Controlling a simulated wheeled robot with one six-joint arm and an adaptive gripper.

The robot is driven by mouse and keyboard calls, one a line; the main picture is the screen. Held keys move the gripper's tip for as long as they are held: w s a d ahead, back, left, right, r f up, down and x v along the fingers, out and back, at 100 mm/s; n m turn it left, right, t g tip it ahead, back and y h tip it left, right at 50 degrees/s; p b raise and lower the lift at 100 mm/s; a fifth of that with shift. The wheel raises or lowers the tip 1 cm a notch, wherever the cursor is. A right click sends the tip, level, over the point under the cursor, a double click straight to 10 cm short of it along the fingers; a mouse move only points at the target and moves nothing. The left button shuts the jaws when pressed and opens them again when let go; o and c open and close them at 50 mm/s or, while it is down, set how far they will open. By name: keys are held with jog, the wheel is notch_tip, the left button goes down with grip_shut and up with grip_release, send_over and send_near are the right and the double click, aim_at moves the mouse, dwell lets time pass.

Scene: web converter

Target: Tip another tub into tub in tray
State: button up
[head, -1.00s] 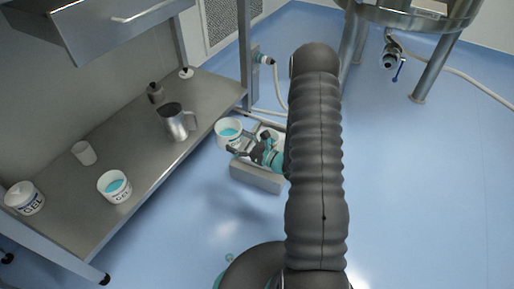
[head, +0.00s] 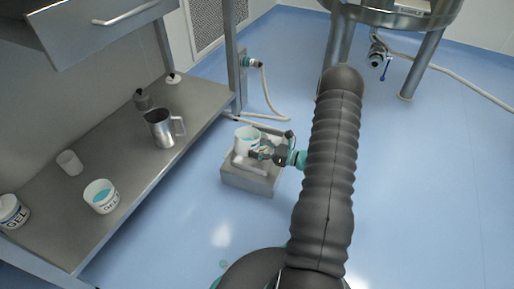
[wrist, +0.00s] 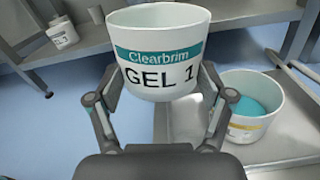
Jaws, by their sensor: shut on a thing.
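My gripper (head: 257,152) is shut on a white tub marked Clearbrim GEL 1 (wrist: 162,52). The tub is close to upright between the two fingers in the wrist view, and its contents are hidden there. A second white tub (wrist: 240,128) with a yellow label and blue gel inside stands to the right in the wrist view. It stands in the metal tray (wrist: 185,128), apart from the held tub in that picture. In the head view the tray (head: 250,180) sits low on the floor side, and the tubs there are partly hidden by my gripper.
A steel bench at left holds a GEL tub with blue gel (head: 101,197), another GEL tub (head: 12,212), a white cup (head: 70,162), a steel jug (head: 162,129) and a dark bottle (head: 142,99). A vessel on legs (head: 400,12) stands at the back. The floor at right is clear.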

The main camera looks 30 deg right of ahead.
aim_at(257, 136)
jog(key=m, duration=0.3)
jog(key=w+d+f+m, duration=0.1)
jog(key=m, duration=0.2)
jog(key=f+m+p, duration=0.1)
jog(key=m, duration=0.2)
jog(key=shift+w+d+f, duration=0.1)
jog(key=shift+w+d, duration=0.15)
dwell(0.6)
jog(key=shift+w+d+r+m+p, duration=0.15)
jog(key=shift+r+m+p, duration=0.65)
jog(key=shift+m+p, duration=0.45)
jog(key=shift+w+d+r+m+p, duration=0.2)
jog(key=shift+r+m+p, duration=0.35)
jog(key=shift+m, duration=0.4)
jog(key=shift+w+d+r+m+p, duration=0.2)
jog(key=shift+r+m+p, duration=0.15)
jog(key=shift+m+p, duration=0.45)
jog(key=shift+w+d+r+m+p, duration=0.2)
jog(key=shift+d+r+m+p, duration=0.1)
jog(key=shift+m, duration=0.7)
